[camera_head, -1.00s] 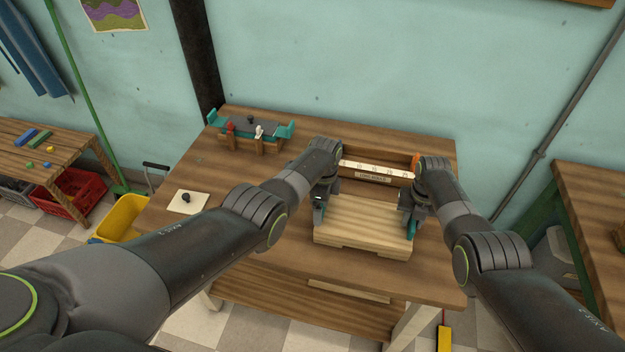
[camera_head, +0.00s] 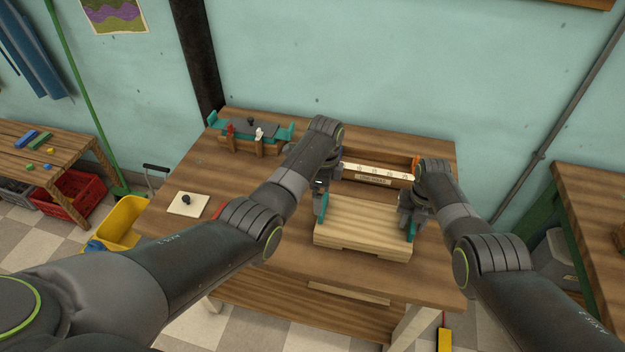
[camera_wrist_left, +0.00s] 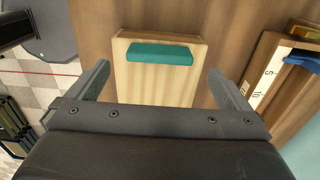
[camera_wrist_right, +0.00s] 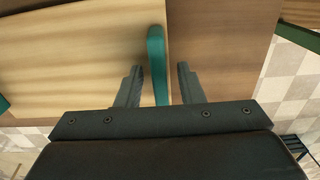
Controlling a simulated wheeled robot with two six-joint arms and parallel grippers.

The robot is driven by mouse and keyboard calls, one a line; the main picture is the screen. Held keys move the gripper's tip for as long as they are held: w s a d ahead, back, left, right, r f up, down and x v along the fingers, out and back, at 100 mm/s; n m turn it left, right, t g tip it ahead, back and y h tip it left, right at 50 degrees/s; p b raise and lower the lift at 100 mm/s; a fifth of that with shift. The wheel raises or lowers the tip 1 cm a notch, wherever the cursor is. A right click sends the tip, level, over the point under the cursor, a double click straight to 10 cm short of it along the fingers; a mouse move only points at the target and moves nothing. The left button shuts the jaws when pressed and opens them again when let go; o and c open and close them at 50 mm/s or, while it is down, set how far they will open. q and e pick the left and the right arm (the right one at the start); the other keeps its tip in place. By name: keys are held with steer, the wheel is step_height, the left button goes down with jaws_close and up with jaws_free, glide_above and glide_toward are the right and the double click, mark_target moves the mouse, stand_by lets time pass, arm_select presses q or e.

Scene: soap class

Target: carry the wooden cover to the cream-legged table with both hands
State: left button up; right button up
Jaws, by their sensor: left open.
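The wooden cover (camera_head: 362,224), a pale slab with a teal handle at each end, lies flat on the cream-legged table (camera_head: 270,262). My left gripper (camera_head: 327,188) is open and empty just above the left handle (camera_head: 321,207). In the left wrist view, that handle (camera_wrist_left: 160,54) lies crosswise beyond the spread fingertips. My right gripper (camera_head: 411,212) is at the right handle (camera_head: 411,231). In the right wrist view, its fingers are apart and that handle (camera_wrist_right: 157,60) shows near the left finger, with a gap to the right finger.
An open wooden box with a white scale strip (camera_head: 376,171) stands behind the cover. A wooden rack with teal ends (camera_head: 252,137) is at the back left. A small pale plate with a black knob (camera_head: 186,206) lies at the left.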

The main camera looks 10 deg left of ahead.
steer(key=shift+r, duration=0.1)
arm_select(q)
step_height(320, 180, up, 6)
steer(key=shift+f, duration=0.1)
arm_select(e)
step_height(320, 180, up, 12)
stand_by(0.7)
stand_by(0.4)
